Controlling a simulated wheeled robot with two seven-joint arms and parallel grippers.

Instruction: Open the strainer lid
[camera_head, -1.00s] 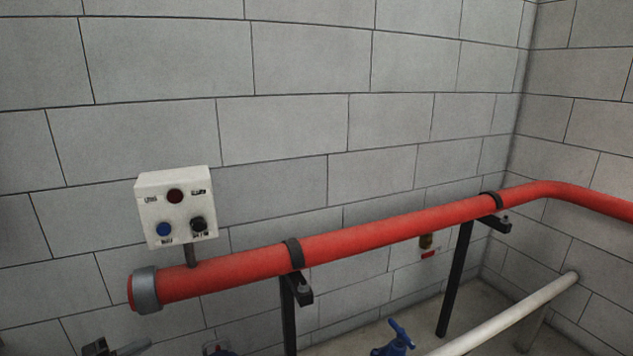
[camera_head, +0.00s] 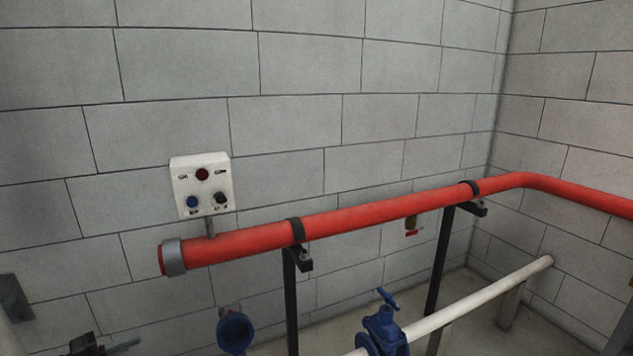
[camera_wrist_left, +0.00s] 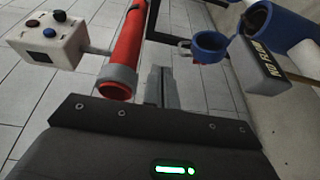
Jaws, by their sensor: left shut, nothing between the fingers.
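A blue round fitting (camera_head: 234,331) with a dark, cup-like face shows at the bottom of the head view, left of the black post. It looks like the strainer, but I cannot tell its lid from its body. A blue ring-shaped part also shows in the left wrist view (camera_wrist_left: 209,44), right of the fingers. My left gripper (camera_head: 132,341) is at the bottom left of the head view, apart from the blue fitting. In the wrist view its grey fingers (camera_wrist_left: 158,78) are shut and empty, beside the red pipe's end. My right gripper is not in view.
A red pipe (camera_head: 350,216) runs along the block wall on black posts (camera_head: 291,300). A white control box (camera_head: 202,185) stands above its left end. A blue valve (camera_head: 384,328) sits on a white pipe (camera_head: 465,304). A dark labelled block (camera_wrist_left: 260,62) is near the blue ring.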

